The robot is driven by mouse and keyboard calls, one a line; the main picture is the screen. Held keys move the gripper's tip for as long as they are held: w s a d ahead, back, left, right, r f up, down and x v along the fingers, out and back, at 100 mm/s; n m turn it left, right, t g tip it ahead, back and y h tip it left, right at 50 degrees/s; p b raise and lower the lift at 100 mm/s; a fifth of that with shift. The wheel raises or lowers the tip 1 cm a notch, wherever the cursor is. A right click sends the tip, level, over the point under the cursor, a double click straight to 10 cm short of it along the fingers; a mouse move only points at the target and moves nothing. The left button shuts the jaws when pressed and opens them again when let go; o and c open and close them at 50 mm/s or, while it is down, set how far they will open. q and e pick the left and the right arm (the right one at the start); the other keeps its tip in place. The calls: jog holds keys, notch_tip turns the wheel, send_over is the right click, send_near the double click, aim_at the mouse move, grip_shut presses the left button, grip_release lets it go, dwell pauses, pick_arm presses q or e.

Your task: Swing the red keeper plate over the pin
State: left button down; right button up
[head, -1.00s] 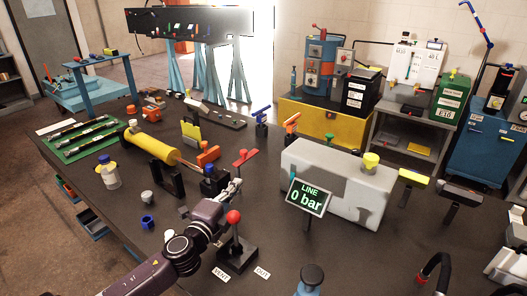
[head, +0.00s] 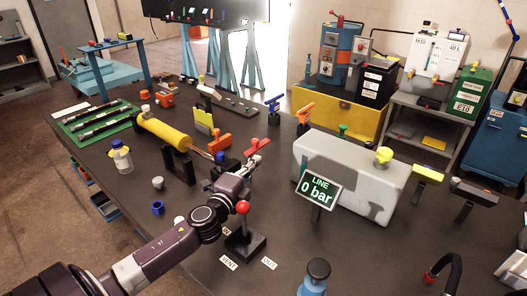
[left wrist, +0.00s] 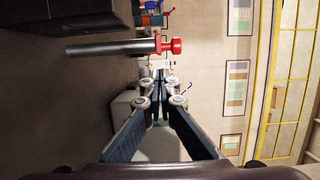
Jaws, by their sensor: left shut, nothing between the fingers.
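The red keeper plate (head: 259,147) sits on top of a post, partly behind my left gripper (head: 258,158). It also shows in the left wrist view, as a red end (left wrist: 176,46) on a grey post. My left gripper is shut and empty. In the left wrist view its fingertips (left wrist: 160,76) point toward the red plate, with a small gap apparent; touching cannot be told. A blue-topped dark block (head: 222,159) at the yellow cylinder's rod end is partly hidden by my gripper. I cannot make out the pin clearly. My right gripper is not in view.
A red-ball lever (head: 243,207) on a black base stands close beside my left wrist. The yellow cylinder (head: 164,132) lies left, the grey tank (head: 350,175) right with a "0 bar" sign (head: 318,189). A blue bottle (head: 315,278) stands in front.

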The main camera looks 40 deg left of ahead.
aim_at(258, 143)
pick_arm(q)
jog(key=w+a, duration=0.1)
jog(key=w, duration=0.5)
jog(key=shift+w+p, duration=0.15)
jog(key=shift+p, duration=0.2)
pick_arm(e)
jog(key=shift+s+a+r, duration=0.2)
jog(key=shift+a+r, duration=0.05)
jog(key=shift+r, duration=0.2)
